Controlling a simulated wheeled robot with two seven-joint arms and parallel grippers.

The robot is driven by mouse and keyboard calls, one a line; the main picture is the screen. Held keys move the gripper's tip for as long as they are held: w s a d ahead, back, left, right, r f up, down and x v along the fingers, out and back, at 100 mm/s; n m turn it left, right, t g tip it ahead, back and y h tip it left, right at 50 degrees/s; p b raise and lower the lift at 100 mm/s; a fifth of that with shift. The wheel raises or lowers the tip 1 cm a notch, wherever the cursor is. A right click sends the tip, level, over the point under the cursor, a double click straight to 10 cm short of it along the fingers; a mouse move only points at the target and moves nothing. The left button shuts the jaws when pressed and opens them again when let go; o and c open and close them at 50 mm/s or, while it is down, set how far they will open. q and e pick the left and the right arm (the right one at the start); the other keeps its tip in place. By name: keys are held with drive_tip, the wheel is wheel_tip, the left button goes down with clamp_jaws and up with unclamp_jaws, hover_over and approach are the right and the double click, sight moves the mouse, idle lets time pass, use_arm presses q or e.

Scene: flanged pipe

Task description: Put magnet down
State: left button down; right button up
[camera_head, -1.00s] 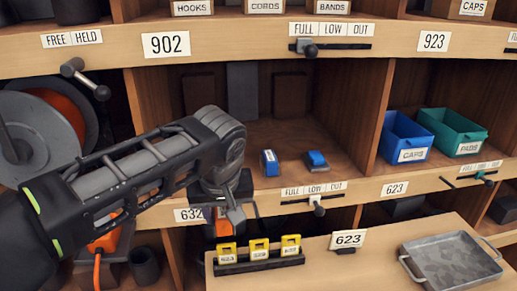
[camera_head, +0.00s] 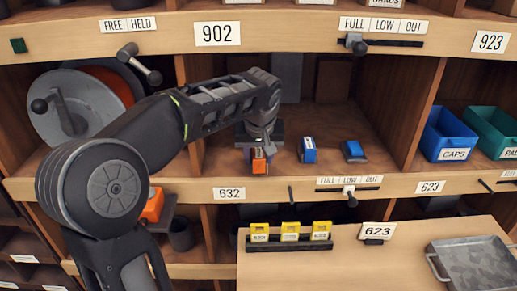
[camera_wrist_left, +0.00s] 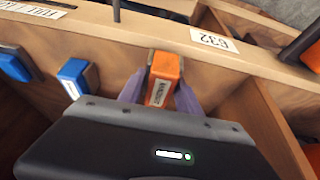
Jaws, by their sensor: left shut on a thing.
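The magnet is an orange block (camera_head: 259,166) with a white label. It also shows in the left wrist view (camera_wrist_left: 166,68), where purple-grey fingers grip it from both sides. My left gripper (camera_head: 260,155) is shut on it, at the front left of the open bay under the 902 sign. The magnet is just behind the bay's front edge. I cannot tell whether it touches the shelf floor. Two blue blocks (camera_head: 308,150) (camera_head: 354,151) stand on the shelf floor to its right. My right gripper is not in view.
The shelf's front rail carries a 632 tag (camera_head: 229,193) and a slider (camera_head: 348,190). Below stands a bench with yellow-tagged holders (camera_head: 290,233) and a metal tray (camera_head: 478,264). Blue (camera_head: 449,135) and teal bins fill the right bay. A cable reel is at left.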

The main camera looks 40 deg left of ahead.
sight(259, 152)
use_arm(q)
drive_tip(key=shift+w+a+r, duration=0.15)
drive_tip(key=shift+w+a, duration=0.05)
drive_tip(key=shift+w, duration=0.1)
drive_tip(key=shift+w+a+p, duration=0.8)
drive_tip(key=shift+w+p, duration=0.05)
drive_tip(key=shift+w, duration=0.2)
drive_tip(key=shift+f, duration=0.85)
